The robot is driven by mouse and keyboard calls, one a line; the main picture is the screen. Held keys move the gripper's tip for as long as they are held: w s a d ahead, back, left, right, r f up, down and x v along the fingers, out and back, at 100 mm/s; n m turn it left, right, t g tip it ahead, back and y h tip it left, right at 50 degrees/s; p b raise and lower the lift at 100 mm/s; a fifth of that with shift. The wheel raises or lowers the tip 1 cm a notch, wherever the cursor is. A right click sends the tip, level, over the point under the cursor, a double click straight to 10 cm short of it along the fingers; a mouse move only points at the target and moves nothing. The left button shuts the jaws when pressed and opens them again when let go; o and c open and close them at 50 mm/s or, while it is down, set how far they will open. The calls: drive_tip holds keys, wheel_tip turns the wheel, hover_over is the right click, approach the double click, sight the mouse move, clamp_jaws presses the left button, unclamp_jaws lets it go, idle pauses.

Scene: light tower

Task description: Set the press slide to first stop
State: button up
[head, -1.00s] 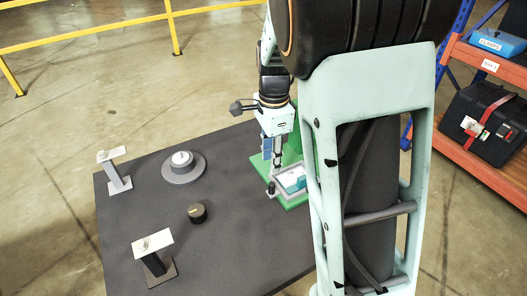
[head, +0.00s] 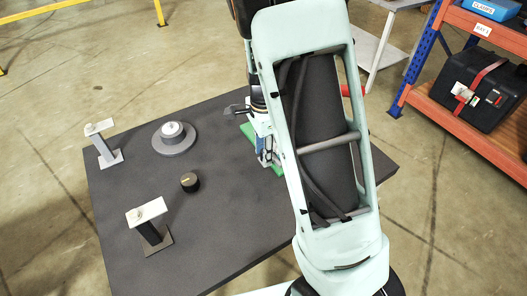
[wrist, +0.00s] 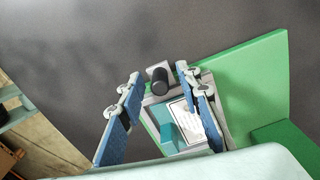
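The press has a green base (wrist: 255,85), seen in the wrist view. On it is a grey frame with a teal block (wrist: 168,133) and a white marked plate (wrist: 185,120). A black round knob (wrist: 160,77) stands at the frame's far end. My gripper (wrist: 158,73) has its two blue fingers apart, one on each side of the knob, with visible gaps. I cannot tell its height above the knob. In the head view my arm hides most of the press; a bit of green base (head: 247,132) shows beside my gripper (head: 266,160).
On the dark table (head: 225,215) stand a round grey base with a white button (head: 172,130), a black dial (head: 189,182) and two posts with pale plates (head: 99,127) (head: 147,212). An orange shelf with a black case (head: 480,95) stands to the right.

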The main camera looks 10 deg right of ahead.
clamp_jaws()
drive_tip(key=shift+d, duration=0.1)
drive_tip(key=w+d, duration=0.1)
drive_tip(key=d, duration=0.4)
drive_tip(key=w+d, duration=0.1)
drive_tip(key=d, duration=0.2)
drive_tip(key=shift+w+b, duration=0.35)
drive_tip(key=shift+b, duration=0.05)
unclamp_jaws()
wheel_tip(320, 180, up, 12)
idle(0.4)
